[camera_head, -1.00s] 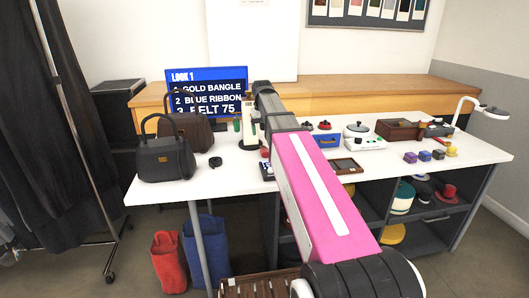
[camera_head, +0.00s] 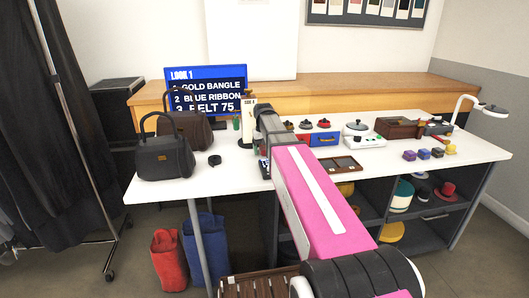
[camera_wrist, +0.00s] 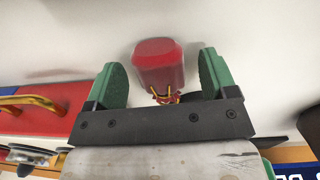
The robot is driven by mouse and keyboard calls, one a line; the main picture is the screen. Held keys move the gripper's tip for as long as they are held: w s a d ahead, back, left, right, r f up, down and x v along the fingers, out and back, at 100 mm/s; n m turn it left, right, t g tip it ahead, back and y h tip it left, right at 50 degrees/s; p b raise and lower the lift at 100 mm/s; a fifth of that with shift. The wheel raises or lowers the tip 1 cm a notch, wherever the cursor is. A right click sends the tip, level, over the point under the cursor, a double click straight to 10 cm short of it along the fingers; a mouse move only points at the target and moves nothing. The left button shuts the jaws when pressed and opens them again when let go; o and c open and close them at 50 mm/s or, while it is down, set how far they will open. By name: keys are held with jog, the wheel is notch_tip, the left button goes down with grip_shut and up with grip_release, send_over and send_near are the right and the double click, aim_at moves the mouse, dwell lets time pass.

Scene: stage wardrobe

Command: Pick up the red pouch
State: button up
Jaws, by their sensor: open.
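The red pouch (camera_wrist: 160,62) shows in the wrist view as a dark red, block-like body with a yellow cord at its lower end. It lies between the two green fingers of my gripper (camera_wrist: 161,75), with a gap on each side. My gripper is open and holds nothing. In the head view my arm covers the spot, and I cannot make out the pouch or the fingertips there.
Black handbag (camera_head: 165,158) and brown bag (camera_head: 190,130) stand on the white table (camera_head: 225,178) at left. A dark tray (camera_head: 340,166), blue box (camera_head: 323,139) and small coloured blocks (camera_head: 424,155) are right of my arm. A sign (camera_head: 205,90) stands behind.

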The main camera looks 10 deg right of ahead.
aim_at(265, 148)
jog(key=shift+f, duration=0.25)
jog(key=c, duration=1.1)
jog(key=shift+r, duration=0.1)
jog(key=shift+r, duration=0.55)
notch_tip(265, 148, up, 2)
jog(key=shift+r, duration=0.15)
jog(key=s+a+r, duration=0.3)
jog(key=s+a, duration=0.1)
jog(key=s+a+r, duration=0.4)
jog(key=shift+s+r, duration=0.25)
